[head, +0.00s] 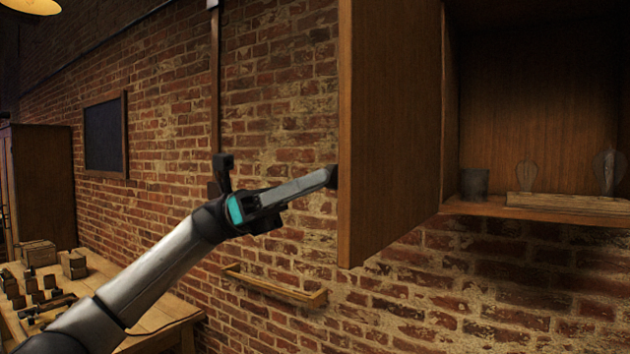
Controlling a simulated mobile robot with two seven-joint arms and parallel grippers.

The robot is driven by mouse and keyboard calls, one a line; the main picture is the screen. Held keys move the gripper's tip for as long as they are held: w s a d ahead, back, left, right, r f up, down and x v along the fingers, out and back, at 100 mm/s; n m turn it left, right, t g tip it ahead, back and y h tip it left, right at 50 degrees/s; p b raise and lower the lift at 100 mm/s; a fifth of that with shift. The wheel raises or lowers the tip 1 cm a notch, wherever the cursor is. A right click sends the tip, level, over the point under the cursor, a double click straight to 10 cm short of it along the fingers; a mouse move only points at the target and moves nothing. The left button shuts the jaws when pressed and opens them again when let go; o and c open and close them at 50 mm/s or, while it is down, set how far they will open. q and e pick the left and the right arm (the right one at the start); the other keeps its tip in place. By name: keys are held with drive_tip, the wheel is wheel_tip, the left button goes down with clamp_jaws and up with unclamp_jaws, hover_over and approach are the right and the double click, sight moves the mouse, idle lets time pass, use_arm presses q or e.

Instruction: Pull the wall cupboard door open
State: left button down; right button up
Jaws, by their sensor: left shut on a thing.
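The wall cupboard door (395,130) is a brown wooden panel. It stands swung open, out from the cupboard (545,208), on the cupboard's left side. The cupboard's inside shows to the right of the door. My left gripper (331,177) reaches in from the left and is shut at the door's left face, near its outer edge. The part it grips, likely the handle, is mostly hidden by the fingers and the door. My right gripper is not in view.
In the cupboard stand a dark jar (474,184) and a low wooden block (565,203) with rounded upright things. A narrow wooden rail (275,290) is on the brick wall below. A workbench (160,318) with small blocks is at lower left.

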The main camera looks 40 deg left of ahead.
use_arm(q)
drive_tip(key=shift+w+a+r, duration=0.1)
drive_tip(key=shift+a+r, duration=0.05)
drive_tip(key=shift+r, duration=0.1)
drive_tip(key=c, duration=0.8)
unclamp_jaws()
drive_tip(key=shift+c, duration=0.2)
drive_tip(key=o, duration=0.3)
drive_tip(key=shift+w+f, duration=0.15)
drive_tip(key=shift+w, duration=0.05)
drive_tip(key=shift+s, duration=0.1)
drive_tip(key=shift+f, duration=0.1)
drive_tip(key=shift+b+v, duration=1.65)
drive_tip(key=shift+v, duration=5.8)
